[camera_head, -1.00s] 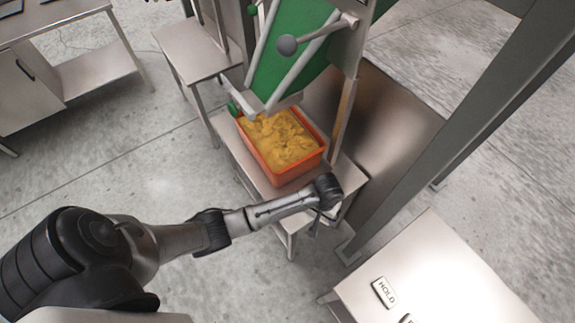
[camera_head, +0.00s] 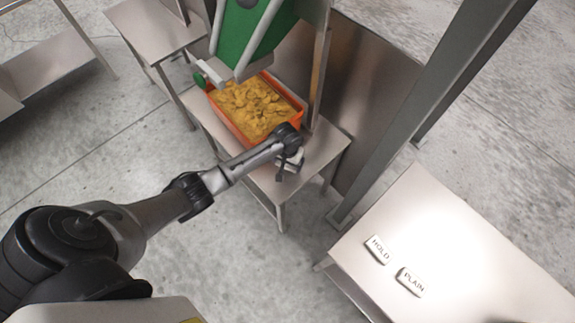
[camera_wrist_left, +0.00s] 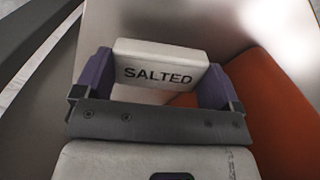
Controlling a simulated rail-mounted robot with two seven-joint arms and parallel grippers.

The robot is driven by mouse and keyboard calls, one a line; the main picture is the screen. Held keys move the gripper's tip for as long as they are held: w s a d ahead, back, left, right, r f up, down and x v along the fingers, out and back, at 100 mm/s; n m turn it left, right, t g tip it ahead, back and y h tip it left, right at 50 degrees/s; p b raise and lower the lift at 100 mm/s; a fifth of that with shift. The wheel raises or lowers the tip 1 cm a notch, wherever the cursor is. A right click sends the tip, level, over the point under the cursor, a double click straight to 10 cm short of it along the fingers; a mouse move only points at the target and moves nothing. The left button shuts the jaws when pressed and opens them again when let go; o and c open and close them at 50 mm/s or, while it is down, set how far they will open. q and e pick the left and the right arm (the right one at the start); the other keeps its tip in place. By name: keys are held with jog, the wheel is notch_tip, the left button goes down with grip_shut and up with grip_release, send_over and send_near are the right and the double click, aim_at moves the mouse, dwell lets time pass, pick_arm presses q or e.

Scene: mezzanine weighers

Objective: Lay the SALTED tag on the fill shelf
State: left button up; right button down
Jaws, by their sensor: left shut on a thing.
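My left gripper (camera_head: 289,164) is at the right front part of the fill shelf (camera_head: 325,148), just beside the orange crate. In the left wrist view, its purple fingers (camera_wrist_left: 155,78) are shut on the SALTED tag (camera_wrist_left: 158,62), a pale block with dark lettering that faces the camera. The bare metal of the shelf shows behind the tag. I cannot tell whether the tag touches the shelf. In the head view, the wrist mostly hides the tag. My right gripper is not in view.
The orange crate (camera_head: 238,130), full of yellow chips, stands on the shelf under a green chute (camera_head: 245,30). A grey post (camera_head: 430,110) rises to the right. A metal table (camera_head: 460,250) at lower right bears the HOLD tag (camera_head: 377,250) and PLAIN tag (camera_head: 410,282).

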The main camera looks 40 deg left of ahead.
aim_at(288, 166)
pick_arm(q)
notch_tip(288, 166, down, 3)
jog(key=shift+r+b, duration=0.2)
jog(key=shift+b, duration=0.25)
jog(key=shift+f, duration=0.15)
jog(key=o, duration=0.6)
